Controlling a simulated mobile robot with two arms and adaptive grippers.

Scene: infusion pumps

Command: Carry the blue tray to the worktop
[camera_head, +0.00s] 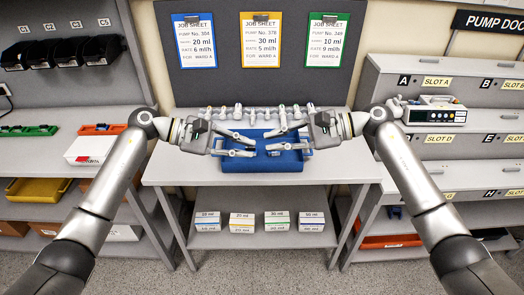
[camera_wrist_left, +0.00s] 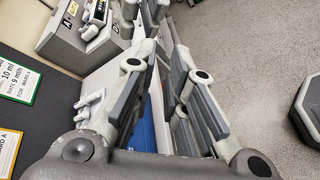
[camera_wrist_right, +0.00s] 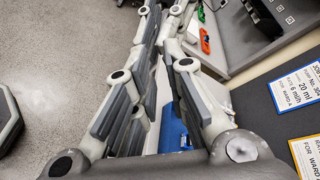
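The blue tray (camera_head: 262,165) sits on the white worktop (camera_head: 180,170) of the middle bench, near its centre. My left gripper (camera_head: 256,148) reaches in over the tray from its left side, and my right gripper (camera_head: 267,142) from its right side. Each gripper's two fingers stand apart with a gap between them, their tips close together over the tray's middle. Blue of the tray shows beyond the fingers in the left wrist view (camera_wrist_left: 147,135) and in the right wrist view (camera_wrist_right: 172,130). The fingers hide much of the tray's inside, and contact with its sides cannot be told.
Several small pale items (camera_head: 254,113) stand in a row behind the tray. Job sheets (camera_head: 261,40) hang on the grey panel above. A pump (camera_head: 434,110) stands on the slotted rack at the right. Small boxes (camera_head: 242,222) lie on the lower shelf. Shelves with bins (camera_head: 40,190) stand left.

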